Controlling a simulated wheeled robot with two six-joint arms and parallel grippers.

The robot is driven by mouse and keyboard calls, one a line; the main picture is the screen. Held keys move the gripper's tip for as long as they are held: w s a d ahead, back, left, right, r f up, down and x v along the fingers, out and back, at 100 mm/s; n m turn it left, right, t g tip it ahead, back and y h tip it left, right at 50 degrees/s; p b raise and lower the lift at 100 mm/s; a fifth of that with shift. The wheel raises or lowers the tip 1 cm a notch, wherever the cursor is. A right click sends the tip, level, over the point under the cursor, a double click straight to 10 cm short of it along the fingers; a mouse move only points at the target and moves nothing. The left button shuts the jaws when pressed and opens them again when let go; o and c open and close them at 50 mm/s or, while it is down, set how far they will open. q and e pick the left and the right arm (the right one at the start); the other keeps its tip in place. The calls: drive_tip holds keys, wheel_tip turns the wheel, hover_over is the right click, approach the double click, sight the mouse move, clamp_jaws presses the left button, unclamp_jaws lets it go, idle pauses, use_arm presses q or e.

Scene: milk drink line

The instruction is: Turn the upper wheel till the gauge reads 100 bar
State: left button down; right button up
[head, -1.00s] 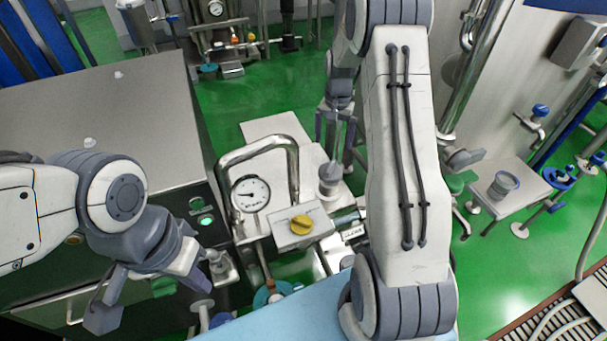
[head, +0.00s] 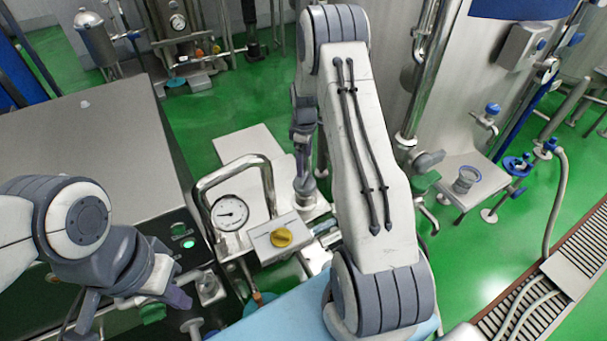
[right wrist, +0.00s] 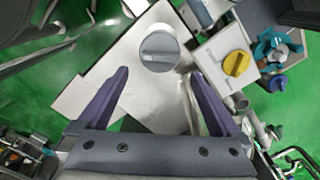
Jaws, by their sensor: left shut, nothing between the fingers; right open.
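The round white gauge (head: 230,213) stands inside a bent steel pipe frame in the head view. Its dark needle points roughly left, but the numbers are too small to read. A grey round knob (head: 304,188) stands behind and right of it; it also shows from above in the right wrist view (right wrist: 159,50). I cannot tell for sure which part is the upper wheel. My right gripper (head: 301,155) is open above the grey knob; in its wrist view the knob lies beyond and between the fingertips (right wrist: 160,76), apart from them. My left gripper (head: 177,297) is shut and empty at the lower left.
A yellow knob (head: 281,237) sits on a steel box right of the gauge. A teal wheel (right wrist: 276,46) and blue knob (right wrist: 277,84) lie beyond it in the wrist view. A large steel cabinet (head: 90,150) fills the left.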

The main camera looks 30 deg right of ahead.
sight(304, 178)
wheel_tip(304, 178, down, 8)
drive_tip(key=shift+r+p, duration=0.1)
drive_tip(key=shift+p, duration=1)
drive_tip(key=shift+c, duration=0.3)
drive_tip(key=c, duration=1.1)
